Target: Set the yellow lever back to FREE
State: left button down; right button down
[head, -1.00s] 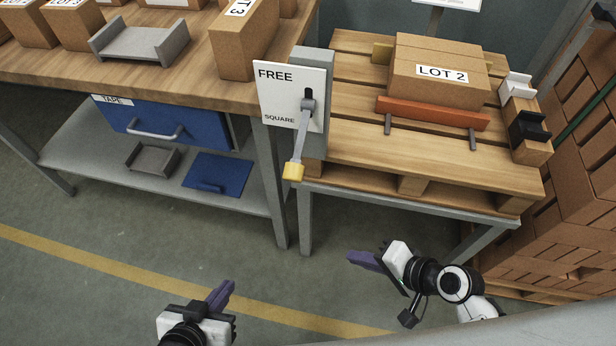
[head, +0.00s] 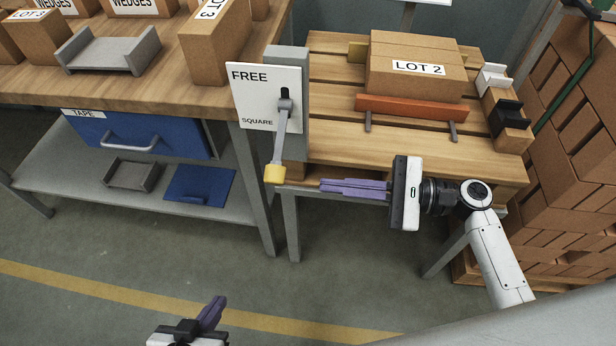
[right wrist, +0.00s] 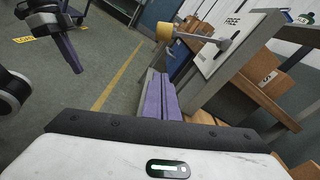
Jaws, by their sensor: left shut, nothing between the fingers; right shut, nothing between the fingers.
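The yellow lever (head: 275,173) is a grey arm with a yellow knob, pivoted on a white panel (head: 264,97) marked FREE above and SQUARE below. The arm hangs down, with the knob below SQUARE. The knob also shows in the right wrist view (right wrist: 164,31). My right gripper (head: 322,187) is shut and empty, its purple fingers pointing left at the knob from the right, with a gap between. The fingers also show in the right wrist view (right wrist: 158,84). My left gripper (head: 219,303) is shut and empty, low over the floor, away from the lever.
A pallet (head: 420,157) on a grey stand holds the LOT 2 box (head: 417,82) behind an orange bar (head: 410,108). A wooden bench (head: 120,82) with a blue drawer (head: 140,134) stands left of the panel. Stacked cartons (head: 565,180) are at the right. The floor in front is open.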

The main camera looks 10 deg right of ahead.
aim_at(279, 146)
jog(key=r+x, duration=0.1)
jog(key=x, duration=0.9)
jog(key=s+r, duration=0.1)
jog(key=s+d+r+p, duration=0.1)
jog(key=shift+r, duration=0.3)
